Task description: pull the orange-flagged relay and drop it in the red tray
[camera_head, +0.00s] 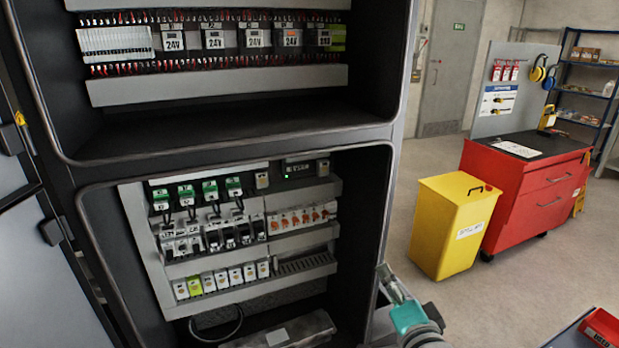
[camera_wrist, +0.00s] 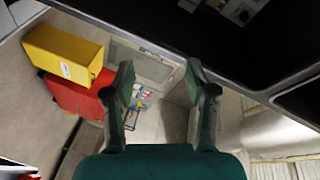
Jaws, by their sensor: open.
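A row of 24V relays (camera_head: 254,38) sits in the upper cabinet bay in the head view. The red tray (camera_head: 605,328) is at the lower right corner, partly cut off. My gripper (camera_wrist: 160,78) is open and empty in the wrist view, its two green fingers apart. In the head view my teal wrist shows at the lower right, below and right of the relays and outside the cabinet.
The lower bay holds green-topped breakers (camera_head: 209,190), orange-marked switches (camera_head: 300,217) and a row of small white and green modules (camera_head: 222,280). The cabinet frame edges surround both bays. A yellow bin (camera_head: 455,225) and a red tool cabinet (camera_head: 525,190) stand right, with open floor in front.

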